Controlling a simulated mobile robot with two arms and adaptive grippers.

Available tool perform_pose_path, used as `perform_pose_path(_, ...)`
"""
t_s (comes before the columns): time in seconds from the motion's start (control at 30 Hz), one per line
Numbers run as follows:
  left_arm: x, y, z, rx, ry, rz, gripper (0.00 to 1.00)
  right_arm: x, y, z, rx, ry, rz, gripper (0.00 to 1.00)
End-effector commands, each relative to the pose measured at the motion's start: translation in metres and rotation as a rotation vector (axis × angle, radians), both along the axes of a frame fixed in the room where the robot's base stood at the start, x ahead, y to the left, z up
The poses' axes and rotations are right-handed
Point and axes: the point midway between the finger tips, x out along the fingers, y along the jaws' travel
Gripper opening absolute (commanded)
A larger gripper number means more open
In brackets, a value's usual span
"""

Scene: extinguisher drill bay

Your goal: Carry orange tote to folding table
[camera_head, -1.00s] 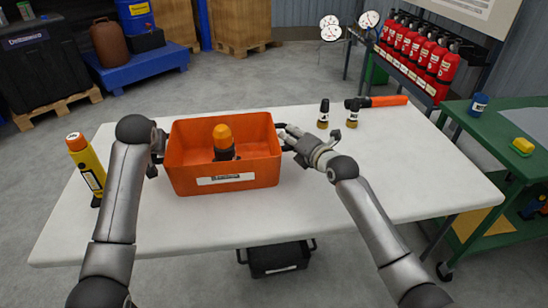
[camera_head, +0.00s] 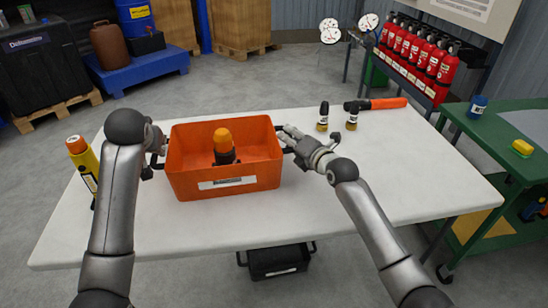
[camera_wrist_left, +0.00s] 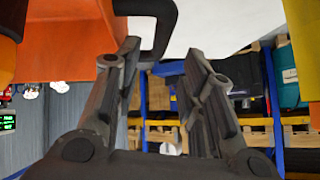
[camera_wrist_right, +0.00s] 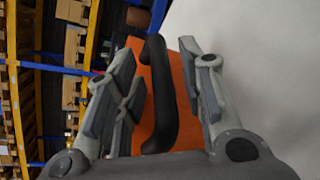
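The orange tote (camera_head: 225,187) sits upright on the white folding table (camera_head: 330,215), left of its middle, with an orange-capped dark object (camera_head: 223,145) inside. My left gripper (camera_head: 157,158) is at the tote's left handle. In the left wrist view its fingers (camera_wrist_left: 165,62) are spread, with the dark handle (camera_wrist_left: 160,25) at the tips, nearer one finger. My right gripper (camera_head: 290,142) is at the right handle. In the right wrist view its fingers (camera_wrist_right: 160,75) are spread on both sides of the black handle (camera_wrist_right: 160,100), with gaps visible.
A yellow cylinder with an orange cap (camera_head: 83,163) stands left of my left arm. Two small dark-topped bottles (camera_head: 323,118) (camera_head: 352,116) and an orange-handled tool (camera_head: 385,103) are at the back right. A green cart (camera_head: 500,135) stands right. The table's right half is mostly clear.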

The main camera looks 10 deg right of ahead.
Motion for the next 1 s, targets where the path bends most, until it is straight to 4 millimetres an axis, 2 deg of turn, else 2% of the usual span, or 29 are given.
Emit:
perform_pose_path(0.13,-0.009,-0.002,0.010,0.001,-0.002,0.000,0.37,0.000,0.001,0.000,0.000,0.000,0.002,0.37)
perform_pose_path(0.43,-0.014,-0.002,0.014,0.001,0.000,0.001,0.37,-0.011,-0.005,0.002,-0.003,0.000,0.000,0.37)
perform_pose_path(1.0,-0.014,-0.002,0.013,0.001,0.001,0.002,0.37,-0.092,-0.035,0.020,-0.002,0.001,0.001,0.37)
